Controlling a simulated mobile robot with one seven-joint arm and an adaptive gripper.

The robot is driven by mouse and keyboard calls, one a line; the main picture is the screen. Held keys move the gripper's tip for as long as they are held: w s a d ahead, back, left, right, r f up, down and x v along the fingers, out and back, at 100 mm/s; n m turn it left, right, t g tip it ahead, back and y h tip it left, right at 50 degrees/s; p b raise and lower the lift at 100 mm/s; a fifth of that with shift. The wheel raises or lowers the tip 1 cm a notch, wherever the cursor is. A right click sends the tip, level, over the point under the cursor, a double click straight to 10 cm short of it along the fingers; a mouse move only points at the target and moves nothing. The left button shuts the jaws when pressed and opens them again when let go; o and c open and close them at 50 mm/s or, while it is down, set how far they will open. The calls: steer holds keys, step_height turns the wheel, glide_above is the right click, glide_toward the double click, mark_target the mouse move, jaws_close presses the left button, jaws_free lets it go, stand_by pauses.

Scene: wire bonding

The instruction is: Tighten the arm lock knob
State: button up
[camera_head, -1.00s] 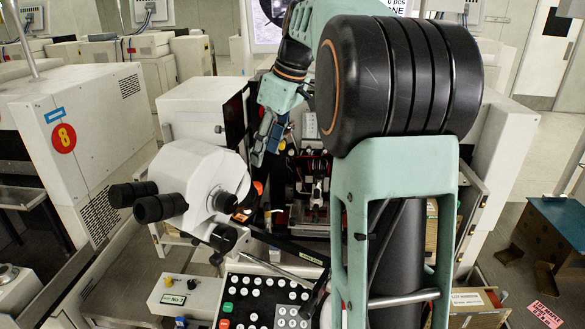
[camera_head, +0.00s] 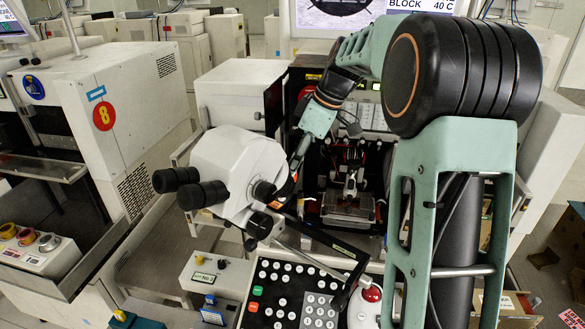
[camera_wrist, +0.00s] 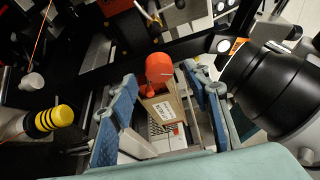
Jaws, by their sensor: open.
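The arm lock knob is most likely the orange-red knob (camera_wrist: 160,68) in the wrist view. It appears between the tips of my gripper (camera_wrist: 159,82), whose two blue-padded fingers are spread apart on either side of it. I see no contact, and I cannot tell its depth relative to the fingertips. In the head view, my gripper (camera_head: 300,152) is beside the white microscope head (camera_head: 238,172), on its right, partly hidden behind it. The knob is not clear there.
The microscope's black eyepieces (camera_head: 188,187) point left. A button panel (camera_head: 290,298) and a red ball knob (camera_head: 372,293) are in front. The bonding stage (camera_head: 348,208) is right of the gripper. In the wrist view, a black cylinder (camera_wrist: 268,88) is close on the right and a labelled carton (camera_wrist: 166,113) lies below.

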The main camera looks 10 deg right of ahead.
steer(key=shift+x, duration=0.95)
steer(key=c, duration=1.2)
steer(key=m+b, duration=0.1)
steer(key=m, duration=0.1)
steer(key=m+t+h+b, duration=0.1)
steer(key=m, duration=0.1)
steer(key=shift+s+a+m+t+b, duration=0.1)
steer(key=shift+m+t+b, duration=0.2)
steer(key=shift+b, duration=0.05)
steer(key=m+h, duration=0.1)
steer(key=m, duration=0.2)
steer(key=shift+a+t, duration=0.1)
steer(key=shift+t, duration=0.2)
steer(key=shift+r+m+h, duration=0.1)
steer(key=shift+m+h, duration=0.5)
steer(key=shift+m, duration=1)
